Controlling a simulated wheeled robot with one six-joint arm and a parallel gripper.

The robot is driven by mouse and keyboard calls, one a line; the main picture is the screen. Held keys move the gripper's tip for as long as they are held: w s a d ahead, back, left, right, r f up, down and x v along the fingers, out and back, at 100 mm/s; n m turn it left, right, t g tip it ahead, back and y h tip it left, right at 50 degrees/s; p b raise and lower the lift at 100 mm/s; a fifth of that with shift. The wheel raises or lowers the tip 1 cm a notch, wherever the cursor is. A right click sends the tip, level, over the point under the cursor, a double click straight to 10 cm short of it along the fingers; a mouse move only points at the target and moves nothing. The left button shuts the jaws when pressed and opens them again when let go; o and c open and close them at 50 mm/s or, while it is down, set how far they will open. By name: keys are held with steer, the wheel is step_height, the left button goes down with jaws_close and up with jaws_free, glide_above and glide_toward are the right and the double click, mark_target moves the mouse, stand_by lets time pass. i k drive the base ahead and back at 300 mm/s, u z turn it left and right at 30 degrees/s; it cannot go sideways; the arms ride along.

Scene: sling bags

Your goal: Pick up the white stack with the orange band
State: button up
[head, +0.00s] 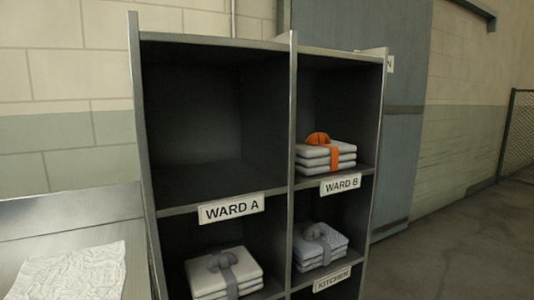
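The white stack with the orange band (343,153) lies folded in the upper right compartment, on the shelf labelled WARD B (341,185). Its orange band (334,160) runs down the front and ends in an orange knot or loop (318,139) on top. The stack sits near the front edge of its shelf, with dark empty space above it. My gripper is not in view.
The WARD A (231,208) compartment is empty. Below it lies a white stack with a grey band (240,270). A greyish stack (336,242) sits above the KITCHEN label (331,280). A table with crumpled white cloth (75,272) stands left. Floor at right is clear.

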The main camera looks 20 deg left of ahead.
mark_target(317, 155)
steer(key=u, duration=0.75)
steer(key=i, duration=0.65)
steer(key=u, duration=0.7)
